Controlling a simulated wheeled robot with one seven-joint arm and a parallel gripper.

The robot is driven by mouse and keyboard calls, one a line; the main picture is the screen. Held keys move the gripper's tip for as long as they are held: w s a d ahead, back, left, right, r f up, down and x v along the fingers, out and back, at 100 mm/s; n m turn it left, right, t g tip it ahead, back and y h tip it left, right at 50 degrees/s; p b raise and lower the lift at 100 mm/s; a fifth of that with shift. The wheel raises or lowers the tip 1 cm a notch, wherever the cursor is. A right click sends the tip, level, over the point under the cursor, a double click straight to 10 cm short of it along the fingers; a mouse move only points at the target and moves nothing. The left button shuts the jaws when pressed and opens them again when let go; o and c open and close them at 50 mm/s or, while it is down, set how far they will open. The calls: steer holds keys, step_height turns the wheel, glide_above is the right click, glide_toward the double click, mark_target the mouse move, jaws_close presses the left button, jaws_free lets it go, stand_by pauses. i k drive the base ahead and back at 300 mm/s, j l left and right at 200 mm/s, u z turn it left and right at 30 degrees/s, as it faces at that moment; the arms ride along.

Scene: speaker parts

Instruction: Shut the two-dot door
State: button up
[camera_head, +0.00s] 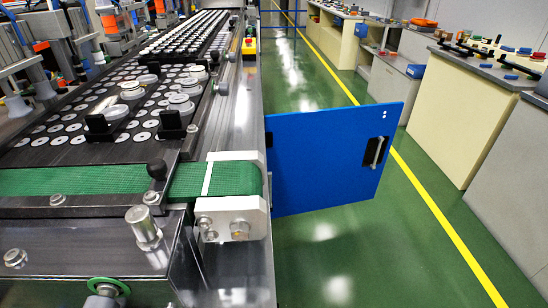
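The blue door (325,155) stands open, swung out to the right from the side of the machine over the green floor. Two small white dots show near its upper right corner. A handle (376,152) with a dark backing is on its right part. The door's left edge meets the machine's side behind the conveyor end, so its hinge is hidden. My gripper is not in view.
The machine's conveyor end (231,214), with a green belt, juts out left of the door. Benches with cabinets (465,110) line the right side. Green floor (400,250) with a yellow line lies between, clear in front of the door.

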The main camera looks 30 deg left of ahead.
mark_target(317, 160)
steer(key=i+u, duration=0.65)
steer(key=i, duration=0.2)
steer(key=l, duration=0.75)
steer(key=i+l, duration=0.5)
steer(key=l, duration=0.15)
steer(key=i+l, duration=0.55)
steer(key=l, duration=0.15)
steer(key=i+l, duration=0.1)
steer(key=i, duration=0.4)
steer(key=i+l, duration=0.15)
steer(key=i, duration=0.3)
